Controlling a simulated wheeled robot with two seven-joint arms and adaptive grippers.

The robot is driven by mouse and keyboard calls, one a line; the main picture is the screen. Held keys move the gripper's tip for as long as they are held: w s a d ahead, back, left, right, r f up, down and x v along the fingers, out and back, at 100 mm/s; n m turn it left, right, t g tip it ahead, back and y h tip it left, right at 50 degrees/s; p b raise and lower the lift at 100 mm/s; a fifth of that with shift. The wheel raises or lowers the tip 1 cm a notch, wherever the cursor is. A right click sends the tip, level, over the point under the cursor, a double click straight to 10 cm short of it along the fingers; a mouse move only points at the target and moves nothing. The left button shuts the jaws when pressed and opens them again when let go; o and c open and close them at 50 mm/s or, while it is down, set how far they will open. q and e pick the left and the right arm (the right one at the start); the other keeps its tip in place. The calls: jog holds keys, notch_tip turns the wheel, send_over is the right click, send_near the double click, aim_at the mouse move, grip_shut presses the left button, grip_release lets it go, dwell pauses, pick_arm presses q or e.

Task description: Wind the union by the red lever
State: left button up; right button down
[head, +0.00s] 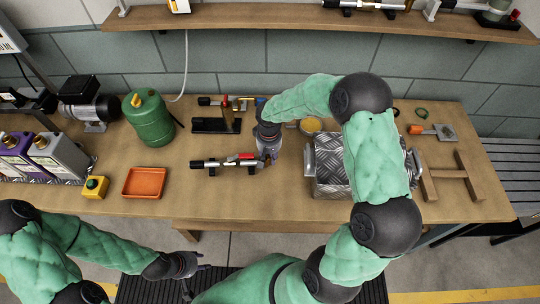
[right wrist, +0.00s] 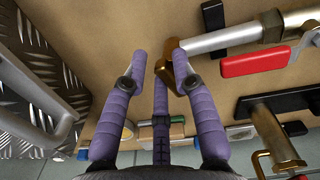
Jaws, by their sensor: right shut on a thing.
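A silver pipe assembly (head: 225,162) with a red lever (head: 247,156) lies on the workbench on black supports. In the right wrist view its silver pipe (right wrist: 225,38) and red lever (right wrist: 262,60) show at upper right. A brass fitting (right wrist: 181,62) is at the pipe's end. My right gripper (head: 269,156) is at the assembly's right end. In the right wrist view its purple fingers (right wrist: 157,58) are shut on the brass fitting; the exact contact is partly hidden. The red lever is beside the fingers, apart from them. My left gripper (head: 196,278) is open and empty, low before the bench.
A second pipe assembly on a black base (head: 215,125) stands behind. A metal tread-plate box (head: 330,178) is to the right, close to my right arm. A green tank (head: 148,120), orange tray (head: 144,182) and yellow button box (head: 95,187) are left. The bench front is clear.

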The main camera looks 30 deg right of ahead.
jog(key=shift+s+f, duration=0.15)
jog(key=shift+f, duration=0.05)
dwell(0.3)
